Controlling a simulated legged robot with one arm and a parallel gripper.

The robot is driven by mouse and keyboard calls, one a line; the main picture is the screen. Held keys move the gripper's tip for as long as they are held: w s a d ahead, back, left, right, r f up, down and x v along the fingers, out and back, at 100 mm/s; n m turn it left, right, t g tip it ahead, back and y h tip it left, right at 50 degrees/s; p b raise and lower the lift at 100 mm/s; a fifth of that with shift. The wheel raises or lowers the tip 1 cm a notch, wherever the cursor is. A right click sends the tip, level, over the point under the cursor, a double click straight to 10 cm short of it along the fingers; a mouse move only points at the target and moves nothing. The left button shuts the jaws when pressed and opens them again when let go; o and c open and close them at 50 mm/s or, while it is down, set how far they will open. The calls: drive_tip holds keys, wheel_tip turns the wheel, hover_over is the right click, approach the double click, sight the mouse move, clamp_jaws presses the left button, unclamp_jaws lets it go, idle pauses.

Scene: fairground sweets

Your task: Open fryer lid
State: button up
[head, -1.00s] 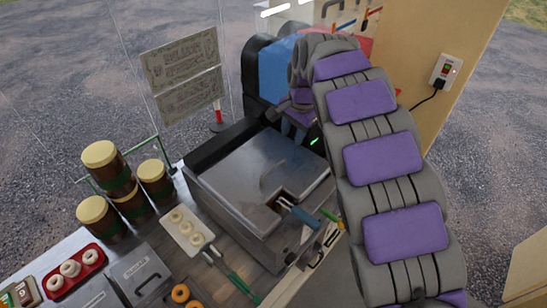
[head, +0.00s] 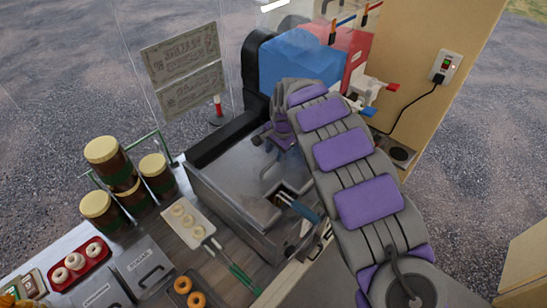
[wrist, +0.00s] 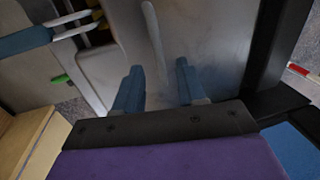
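The steel fryer (head: 222,205) stands at the back end of the counter, with its flat metal lid (head: 228,172) down. A curved lid handle (head: 267,172) rises from the lid; in the wrist view it is a pale bar (wrist: 154,38). My gripper (head: 283,150) is over the lid's rear right part, partly hidden by my arm. In the wrist view my gripper (wrist: 158,68) has its two blue fingers apart, with the handle's end in line with the gap between them. I cannot tell whether they touch it.
A blue-handled fryer basket (head: 303,208) sticks out through the lid's cut-out. Blue (head: 290,62) and red (head: 345,55) drink machines stand behind.

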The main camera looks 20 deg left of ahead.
sight(274, 162)
drive_tip(key=shift+w+a+f, duration=0.1)
drive_tip(key=shift+a+f, duration=0.05)
drive_tip(key=shift+f, duration=0.95)
drive_tip(key=shift+w+a+f, duration=0.1)
drive_tip(key=shift+a+f, duration=0.05)
drive_tip(key=shift+f, duration=0.9)
clamp_jaws()
